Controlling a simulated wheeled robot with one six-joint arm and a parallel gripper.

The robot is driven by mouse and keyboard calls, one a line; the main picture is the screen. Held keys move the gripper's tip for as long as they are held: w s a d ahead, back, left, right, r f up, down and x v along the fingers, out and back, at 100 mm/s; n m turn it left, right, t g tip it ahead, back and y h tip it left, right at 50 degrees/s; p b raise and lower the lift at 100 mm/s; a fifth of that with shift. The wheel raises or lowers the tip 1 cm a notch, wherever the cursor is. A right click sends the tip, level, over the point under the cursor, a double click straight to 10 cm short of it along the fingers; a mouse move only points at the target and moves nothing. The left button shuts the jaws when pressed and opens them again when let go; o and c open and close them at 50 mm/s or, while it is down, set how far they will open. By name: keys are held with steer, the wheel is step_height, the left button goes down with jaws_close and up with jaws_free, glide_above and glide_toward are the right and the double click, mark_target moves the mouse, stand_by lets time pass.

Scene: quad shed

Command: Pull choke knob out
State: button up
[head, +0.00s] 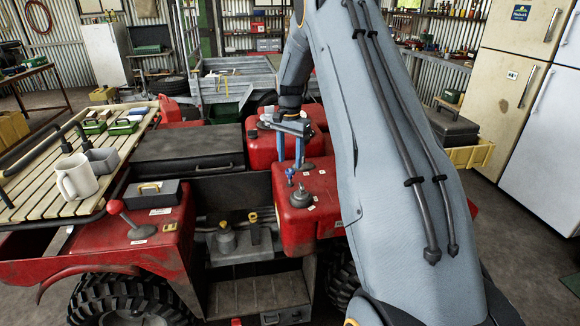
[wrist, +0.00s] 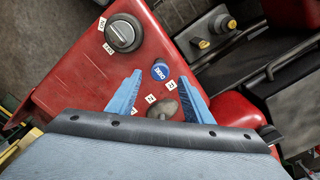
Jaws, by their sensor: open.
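A small round blue knob (head: 290,173) stands on the red panel (head: 322,212) of the quad; white lettering on its cap shows in the wrist view (wrist: 160,70) but is too small to read surely. I take it for the choke knob. My gripper (head: 291,161) is open and points down over the panel. In the wrist view, its two blue fingertips (wrist: 161,77) appear on either side of the blue knob, apart from it. I cannot tell whether the tips are level with the knob or above it.
A dark grey round dial (head: 301,197) sits nearer the panel's front edge. A grey-brown knob (wrist: 163,108) lies close to the fingers in the wrist view. A red-knobbed lever (head: 116,207) and slatted rack (head: 60,190) with a white mug (head: 76,178) are at the left.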

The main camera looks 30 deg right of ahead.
mark_target(290, 171)
step_height(290, 171, up, 4)
steer(key=shift+r+b, duration=0.25)
steer(key=shift+b, duration=0.3)
steer(key=shift+s+a, duration=0.1)
